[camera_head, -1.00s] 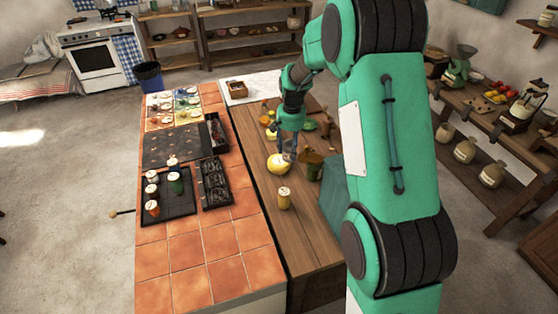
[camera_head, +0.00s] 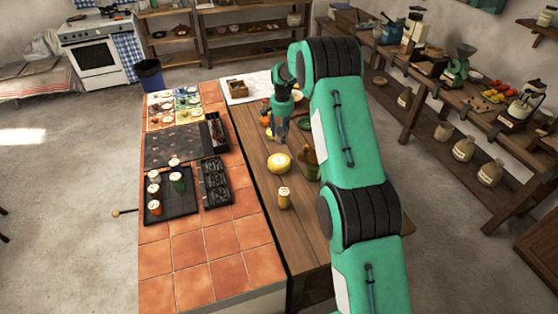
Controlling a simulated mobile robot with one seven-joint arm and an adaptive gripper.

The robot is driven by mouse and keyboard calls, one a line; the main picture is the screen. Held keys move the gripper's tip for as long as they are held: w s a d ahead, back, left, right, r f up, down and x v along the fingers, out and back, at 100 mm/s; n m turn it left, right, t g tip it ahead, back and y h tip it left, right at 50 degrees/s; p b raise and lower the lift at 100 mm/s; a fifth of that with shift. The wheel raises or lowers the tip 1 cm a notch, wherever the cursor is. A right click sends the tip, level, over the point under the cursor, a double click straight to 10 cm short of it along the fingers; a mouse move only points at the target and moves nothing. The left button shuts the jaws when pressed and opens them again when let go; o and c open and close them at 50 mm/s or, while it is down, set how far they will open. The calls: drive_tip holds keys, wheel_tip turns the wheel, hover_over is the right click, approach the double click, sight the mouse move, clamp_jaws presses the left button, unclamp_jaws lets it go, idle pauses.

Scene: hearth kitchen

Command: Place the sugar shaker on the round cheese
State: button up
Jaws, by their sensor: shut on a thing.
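The round cheese (camera_head: 279,162) is a pale yellow disc on the wooden worktop. A yellow-tan shaker with a white top (camera_head: 285,199) stands upright on the wood, nearer the front and apart from the cheese. I cannot tell whether it is the sugar shaker. My gripper (camera_head: 281,141) points down just behind and above the cheese. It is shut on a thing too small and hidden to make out. I cannot see whether that thing touches the cheese.
A green and brown pot (camera_head: 311,170) stands close to the right of the cheese. Several jars stand on a black tray (camera_head: 157,211) on the tiled counter at left. A black divided box (camera_head: 215,182) lies beside it. The front tiles (camera_head: 205,258) are clear.

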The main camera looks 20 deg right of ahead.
hover_over(281, 164)
drive_tip(key=shift+f, duration=2.6)
drive_tip(key=shift+f, duration=0.1)
drive_tip(key=shift+f, duration=3)
drive_tip(key=shift+f, duration=1.9)
drive_tip(key=shift+f, duration=0.1)
drive_tip(key=o, duration=1.3)
drive_tip(key=shift+s, duration=0.1)
drive_tip(key=shift+c, duration=0.2)
